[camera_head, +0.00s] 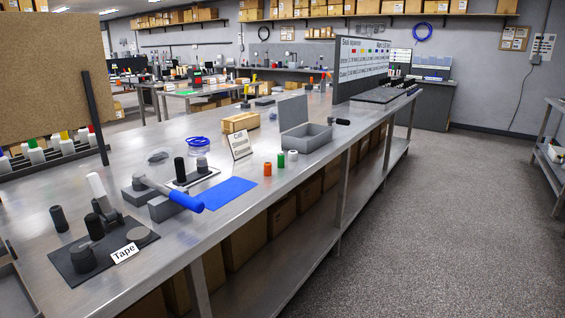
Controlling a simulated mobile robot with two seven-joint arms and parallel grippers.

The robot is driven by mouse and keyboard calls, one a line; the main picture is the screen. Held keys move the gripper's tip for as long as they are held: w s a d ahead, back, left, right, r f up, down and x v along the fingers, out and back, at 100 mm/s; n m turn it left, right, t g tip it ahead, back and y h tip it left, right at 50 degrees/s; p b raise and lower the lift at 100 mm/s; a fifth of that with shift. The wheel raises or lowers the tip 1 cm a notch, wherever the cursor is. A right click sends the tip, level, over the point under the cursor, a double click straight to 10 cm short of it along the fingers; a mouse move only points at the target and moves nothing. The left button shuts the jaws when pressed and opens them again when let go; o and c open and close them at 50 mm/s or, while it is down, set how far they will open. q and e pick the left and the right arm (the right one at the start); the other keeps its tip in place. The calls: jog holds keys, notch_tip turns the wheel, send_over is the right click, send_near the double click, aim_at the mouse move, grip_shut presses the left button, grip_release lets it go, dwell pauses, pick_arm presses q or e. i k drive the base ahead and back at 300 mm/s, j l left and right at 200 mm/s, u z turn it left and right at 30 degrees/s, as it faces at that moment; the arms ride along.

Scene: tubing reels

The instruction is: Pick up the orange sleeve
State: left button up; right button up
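The orange sleeve (267,169) is a small upright cylinder on the metal bench, near its front edge. It stands at the left end of a short row with a green sleeve (281,160) and a white sleeve (293,158). The three stand apart from each other, just right of a blue mat (230,193). Neither of my grippers shows in the head view.
A grey open-lidded box (306,137) stands behind the sleeves. A small sign (241,146) stands left of them. A blue-handled tool (186,201) lies left of the mat. A black tape mat (103,251) is nearer. The floor (440,225) at right is clear.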

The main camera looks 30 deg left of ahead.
aim_at(267, 165)
jog(key=i+u, duration=0.15)
jog(key=i, duration=0.4)
jog(key=i+l+u, duration=0.15)
jog(key=i, duration=0.4)
jog(key=i+l+u, duration=0.2)
jog(key=i+u, duration=0.25)
jog(key=i+l+u, duration=0.75)
jog(key=u, duration=0.15)
